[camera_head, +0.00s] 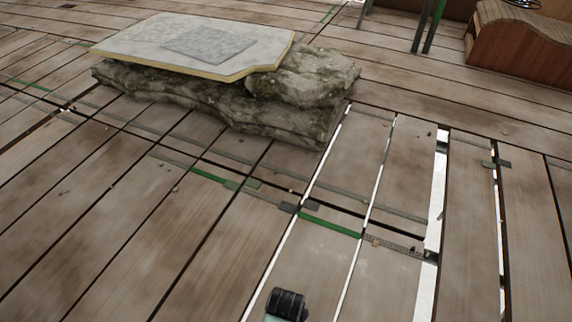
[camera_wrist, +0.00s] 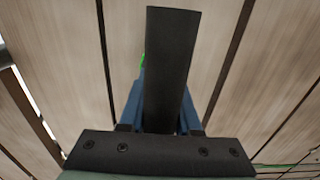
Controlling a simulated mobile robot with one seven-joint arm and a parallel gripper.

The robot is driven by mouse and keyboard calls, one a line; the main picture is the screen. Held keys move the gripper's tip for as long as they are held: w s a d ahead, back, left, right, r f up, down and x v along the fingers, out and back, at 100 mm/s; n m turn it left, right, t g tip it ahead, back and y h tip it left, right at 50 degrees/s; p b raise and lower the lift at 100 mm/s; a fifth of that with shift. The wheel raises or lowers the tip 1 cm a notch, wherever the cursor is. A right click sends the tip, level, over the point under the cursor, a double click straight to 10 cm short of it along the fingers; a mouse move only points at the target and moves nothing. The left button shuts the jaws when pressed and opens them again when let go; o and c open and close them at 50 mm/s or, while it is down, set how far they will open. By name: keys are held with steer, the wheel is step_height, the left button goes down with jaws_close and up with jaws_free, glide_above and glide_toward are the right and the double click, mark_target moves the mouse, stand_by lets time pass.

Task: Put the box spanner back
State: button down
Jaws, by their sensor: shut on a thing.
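In the wrist view my gripper (camera_wrist: 163,108) has blue fingers closed on either side of a long dark grey bar. This bar appears to be the box spanner (camera_wrist: 172,50); it sticks out well past the fingers, above the wooden planks. The held spanner is not clear in the head view. No spot marked for the spanner can be made out for certain. A pale slab (camera_head: 125,46) with a darker grey rectangle (camera_head: 209,43) on it lies on rough stones; the rectangle looks empty.
Rough mossy stones (camera_head: 215,100) support the slab. The plank floor (camera_head: 120,220) has open gaps and green strips (camera_head: 330,222). A brown wooden piece (camera_head: 520,50) stands at the top right, near dark and green legs (camera_head: 432,25). The floor in front is mostly clear.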

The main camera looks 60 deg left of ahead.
steer(key=shift+r, duration=0.1)
steer(key=c, duration=0.6)
jaws_free()
steer(key=shift+f, duration=0.2)
steer(key=shift+r, duration=0.1)
step_height(320, 180, up, 12)
steer(key=p, duration=0.8)
steer(key=shift+r+p, duration=0.1)
steer(key=shift+p, duration=0.25)
steer(key=shift+a, duration=0.1)
